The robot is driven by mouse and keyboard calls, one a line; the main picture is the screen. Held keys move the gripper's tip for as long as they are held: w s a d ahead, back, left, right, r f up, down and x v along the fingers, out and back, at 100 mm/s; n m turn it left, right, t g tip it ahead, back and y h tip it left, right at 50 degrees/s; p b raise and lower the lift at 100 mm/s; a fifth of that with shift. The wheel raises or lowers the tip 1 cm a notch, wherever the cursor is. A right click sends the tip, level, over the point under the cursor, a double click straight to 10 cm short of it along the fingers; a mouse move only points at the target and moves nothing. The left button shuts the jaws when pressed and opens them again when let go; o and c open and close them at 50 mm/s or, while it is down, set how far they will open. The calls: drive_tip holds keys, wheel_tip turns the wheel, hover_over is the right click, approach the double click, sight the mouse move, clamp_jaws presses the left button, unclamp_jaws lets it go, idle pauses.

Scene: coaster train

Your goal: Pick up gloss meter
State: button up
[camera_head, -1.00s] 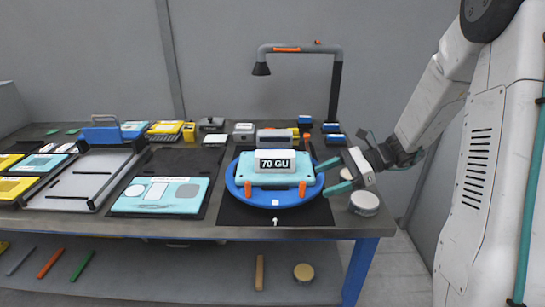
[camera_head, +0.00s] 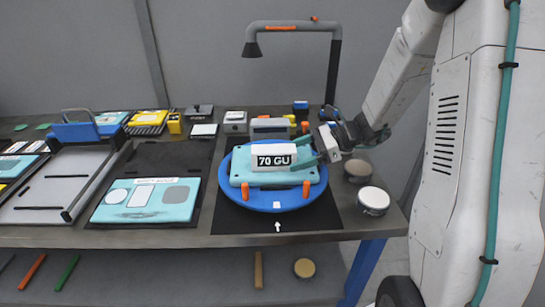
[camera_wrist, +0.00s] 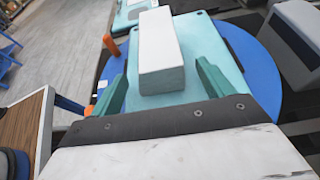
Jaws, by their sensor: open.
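A white block marked "70 GU" (camera_head: 275,157), which appears to be the gloss meter, sits on a teal plate (camera_head: 240,178) with orange posts. The plate rests on a round blue turntable (camera_head: 277,205). My gripper (camera_head: 302,152) reaches in from the right, at the block's right end. In the wrist view its teal fingers (camera_wrist: 160,85) are open, one on each side of the white block (camera_wrist: 160,50). I see gaps between fingers and block. The block's far end is clear in the wrist view.
A flat teal panel (camera_head: 147,200) lies left of the turntable, beside a grey tray (camera_head: 55,190). Round pucks (camera_head: 373,200) stand at the right edge. A grey device (camera_head: 270,128) stands close behind the plate. A lamp post (camera_head: 333,75) rises at the back.

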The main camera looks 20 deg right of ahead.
sight(287, 156)
drive_tip(key=shift+x, duration=1.6)
drive_tip(key=shift+r, duration=0.1)
drive_tip(key=c, duration=1.4)
drive_tip(key=shift+r, duration=0.15)
